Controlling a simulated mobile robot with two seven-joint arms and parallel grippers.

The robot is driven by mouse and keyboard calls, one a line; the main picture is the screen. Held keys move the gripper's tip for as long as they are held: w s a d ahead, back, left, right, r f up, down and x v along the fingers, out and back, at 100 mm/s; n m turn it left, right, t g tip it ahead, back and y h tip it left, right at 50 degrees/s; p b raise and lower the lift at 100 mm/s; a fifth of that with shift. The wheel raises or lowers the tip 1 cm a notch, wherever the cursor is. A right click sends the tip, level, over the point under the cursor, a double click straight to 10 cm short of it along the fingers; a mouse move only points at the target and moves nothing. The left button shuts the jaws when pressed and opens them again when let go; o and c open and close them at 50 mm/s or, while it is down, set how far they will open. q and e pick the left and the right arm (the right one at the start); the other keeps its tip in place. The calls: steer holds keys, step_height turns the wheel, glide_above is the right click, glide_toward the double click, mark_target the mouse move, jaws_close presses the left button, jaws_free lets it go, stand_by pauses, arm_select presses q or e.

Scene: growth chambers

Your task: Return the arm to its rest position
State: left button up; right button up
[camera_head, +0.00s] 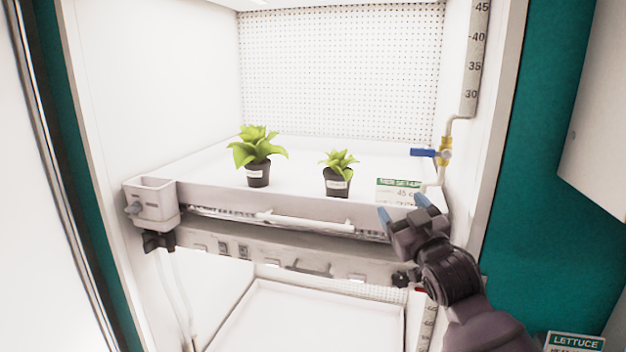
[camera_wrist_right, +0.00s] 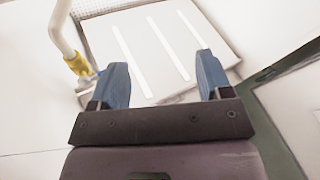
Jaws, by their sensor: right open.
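My right gripper (camera_head: 402,207) is at the front right corner of the upper white tray in the growth chamber. Its two blue fingertips are apart with nothing between them. In the right wrist view the open fingers (camera_wrist_right: 162,82) point into the white chamber interior, towards a pale panel with bright strips (camera_wrist_right: 150,45). The right arm comes in from the lower right. My left gripper does not show in the head view.
Two potted plants, a larger (camera_head: 258,172) and a smaller (camera_head: 337,182), stand on the tray (camera_head: 305,207). A sign (camera_head: 398,190) stands by the gripper. A blue-handled valve (camera_head: 424,152) is behind it. A grey box (camera_head: 152,203) is at the left corner. Chamber walls flank the tray.

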steer(key=s+d+f+m+g+h, duration=0.25)
steer(key=s+f, duration=0.45)
steer(key=f, duration=0.5)
steer(key=s+d+f+m+g+h, duration=0.15)
steer(key=s+d+f, duration=0.35)
steer(key=f, duration=0.7)
steer(key=s+d+f+g, duration=0.1)
steer(key=s+f+g, duration=0.1)
steer(key=s+f, duration=0.6)
steer(key=s+d+f+m+g+h, duration=0.1)
steer(key=s+f+g, duration=0.1)
steer(key=s+f, duration=0.7)
steer(key=s, duration=0.4)
steer(key=shift+s+d+f+m+g, duration=0.2)
steer(key=shift+s+d+m+g, duration=0.1)
steer(key=shift+d+g, duration=0.1)
